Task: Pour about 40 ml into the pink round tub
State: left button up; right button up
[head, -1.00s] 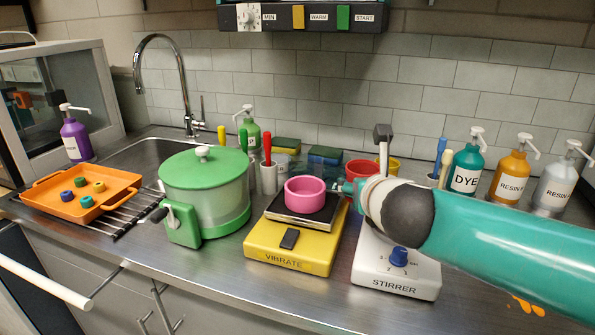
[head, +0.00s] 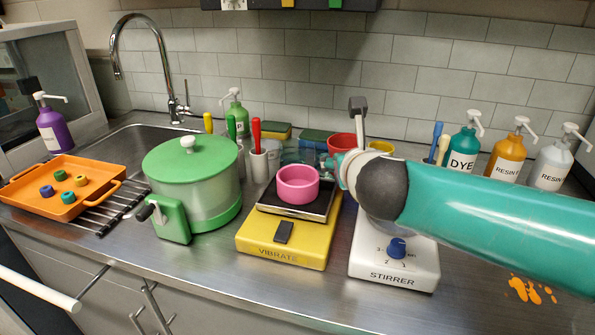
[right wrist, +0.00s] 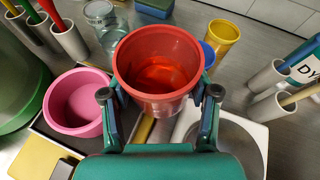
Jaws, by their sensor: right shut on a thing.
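The pink round tub (head: 297,190) stands on the dark plate of the yellow VIBRATE unit. It also shows at the left of the right wrist view (right wrist: 76,112). My right gripper (right wrist: 160,98) is shut on a red cup (right wrist: 158,95) with orange-red liquid (right wrist: 162,75) in its bottom. In the head view the red cup (head: 341,143) is mostly hidden behind my arm, just right of and behind the tub. The tub looks empty in the wrist view. My left gripper is not in view.
The yellow VIBRATE unit (head: 283,248) and the white STIRRER (head: 395,265) stand side by side. A green lidded pot (head: 190,165) is left of the tub. A yellow cup (right wrist: 222,38) and a clear glass (right wrist: 128,45) stand behind the red cup. An orange splash (head: 530,291) marks the bench.

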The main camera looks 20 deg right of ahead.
aim_at(335, 141)
jog(key=a+r+n+p, duration=0.1)
jog(key=a+r+n+h+p, duration=0.1)
jog(key=r+p, duration=0.1)
jog(key=shift+w+r, duration=0.15)
jog(key=shift+r, duration=0.05)
jog(key=shift+a+f+n+h, duration=0.2)
jog(key=shift+n+h, duration=0.1)
jog(key=shift+h, duration=0.1)
jog(key=a+n+p, duration=0.1)
jog(key=a+n+h+p, duration=0.1)
jog(key=shift+w+a+r+n+t+h, duration=0.1)
jog(key=shift+w+r+n+t+h, duration=0.1)
jog(key=shift+r+n+t+h, duration=0.15)
jog(key=shift+r+n+h+p, duration=0.15)
jog(key=shift+n+h+p, duration=0.1)
jog(key=shift+n+p, duration=0.25)
jog(key=shift+n+t+h+p, duration=0.3)
jog(key=shift+n+p, duration=0.4)
jog(key=shift+n, duration=0.15)
